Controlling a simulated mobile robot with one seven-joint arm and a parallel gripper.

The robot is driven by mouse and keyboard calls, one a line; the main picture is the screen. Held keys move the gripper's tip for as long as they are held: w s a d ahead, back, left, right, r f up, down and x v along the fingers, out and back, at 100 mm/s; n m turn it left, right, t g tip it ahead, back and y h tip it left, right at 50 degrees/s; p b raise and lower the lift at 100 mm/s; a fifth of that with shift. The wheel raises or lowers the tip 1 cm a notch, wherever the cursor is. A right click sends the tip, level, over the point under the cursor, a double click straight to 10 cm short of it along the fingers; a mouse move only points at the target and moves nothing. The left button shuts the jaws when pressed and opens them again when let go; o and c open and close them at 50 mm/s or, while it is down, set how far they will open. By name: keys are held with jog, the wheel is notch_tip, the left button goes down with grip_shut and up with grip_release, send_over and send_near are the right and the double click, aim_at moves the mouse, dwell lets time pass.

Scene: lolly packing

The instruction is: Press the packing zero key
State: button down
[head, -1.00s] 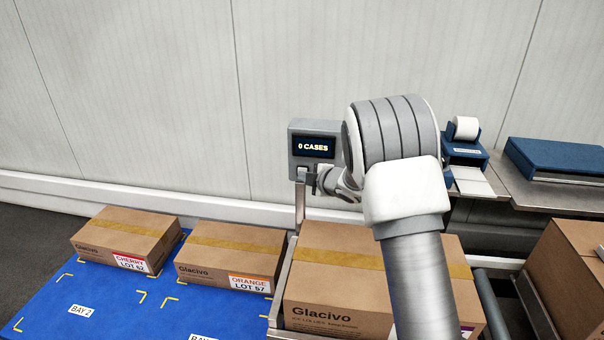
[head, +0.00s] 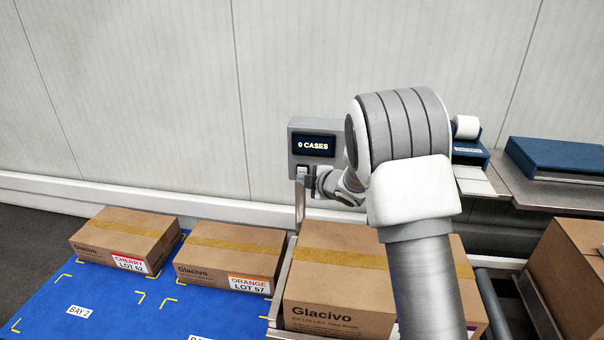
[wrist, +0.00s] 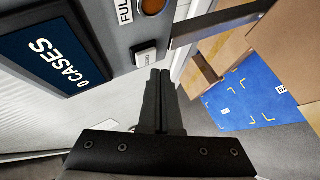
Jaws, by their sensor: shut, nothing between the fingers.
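A grey counter box (head: 297,130) stands on a post against the wall, and its dark display (head: 314,146) reads "0 CASES". In the wrist view the display (wrist: 45,58) is at upper left. A small white key (wrist: 145,54) sits on the box face, and I see no lettering on it. My gripper (wrist: 160,73) is shut and empty, its fingertips just below and right of the key in that view. I cannot tell if they touch it. In the head view my gripper (head: 309,180) is under the display, partly covered by my wrist.
An orange round part (wrist: 152,6) with a partly cut-off label is on the box. A large Glacivo carton (head: 335,260) stands in front. Two cartons, cherry (head: 122,240) and orange (head: 228,252), sit on the blue mat (head: 110,315). A printer (head: 470,155) is at right.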

jog(key=shift+s, duration=0.1)
jog(key=s+b, duration=0.1)
jog(key=s, duration=0.1)
jog(key=s+a+b, duration=0.1)
jog(key=s, duration=0.1)
jog(key=shift+s+b, duration=0.35)
jog(key=shift+b, duration=0.05)
dwell(0.3)
